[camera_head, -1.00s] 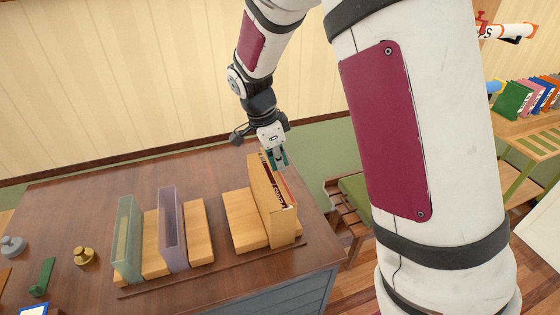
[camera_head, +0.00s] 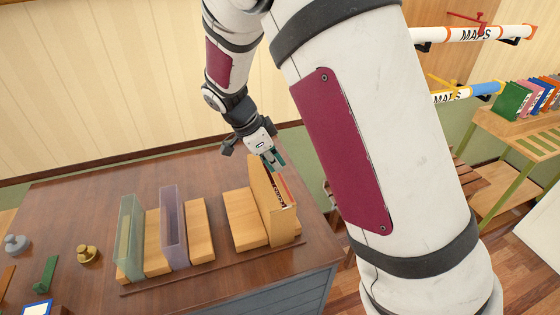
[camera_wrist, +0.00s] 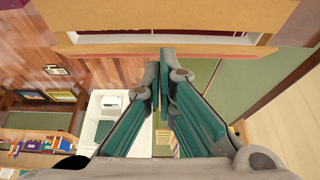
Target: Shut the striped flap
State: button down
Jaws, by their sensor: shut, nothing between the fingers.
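A tall, narrow tan box (camera_head: 266,205) stands at the right end of the table, with red and dark lettered contents or markings at its open right side. In the wrist view, the tan box (camera_wrist: 170,10) spans the top, with a dark red and white strip along its edge. I cannot make out a clearly striped flap; its place and angle are uncertain. My gripper (camera_head: 277,163) is shut and empty, its teal fingertips at the box's upper back end. In the wrist view, my gripper's fingertips (camera_wrist: 163,65) are just below the box edge; contact is unclear.
Left of the box on the table (camera_head: 85,190) stand wooden blocks, a purple holder (camera_head: 173,228) and a green holder (camera_head: 131,238). A brass weight (camera_head: 88,253) lies further left. Map tubes (camera_head: 478,36) hang at the right, near a shelf of books (camera_head: 530,97).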

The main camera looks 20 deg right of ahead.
jog(key=shift+a+f+h+p, duration=0.2)
jog(key=shift+a+h+p, duration=0.25)
jog(key=shift+h, duration=0.45)
jog(key=shift+a+f+h, duration=0.2)
jog(key=shift+a+h, duration=0.05)
jog(key=shift+h, duration=0.35)
jog(key=shift+a+f+h, duration=0.15)
jog(key=shift+a+h, duration=0.05)
jog(key=shift+h, duration=0.4)
